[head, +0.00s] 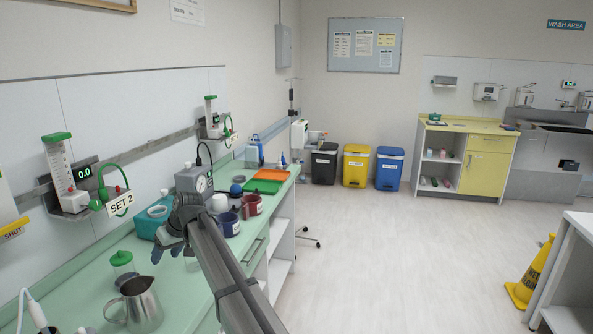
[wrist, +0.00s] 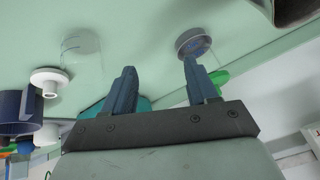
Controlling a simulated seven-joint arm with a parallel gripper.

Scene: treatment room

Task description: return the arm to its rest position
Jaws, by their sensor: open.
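My gripper (head: 172,247) is at the end of my dark grey arm, which reaches over the green counter (head: 185,285) from the lower middle of the head view. In the wrist view the two blue-grey fingers of my gripper (wrist: 158,66) stand apart with nothing between them. Beyond them are a clear glass (wrist: 82,55) to the left and a small round container (wrist: 193,44) near the right fingertip. Whether the fingers touch anything is not clear. The arm hides part of the counter's front.
Near my gripper stand a metal jug (head: 140,306), a green-lidded jar (head: 122,266), a teal box (head: 150,223), a gauge unit (head: 194,181), a blue mug (head: 229,223) and a red mug (head: 251,206). An orange tray (head: 271,174) lies farther back.

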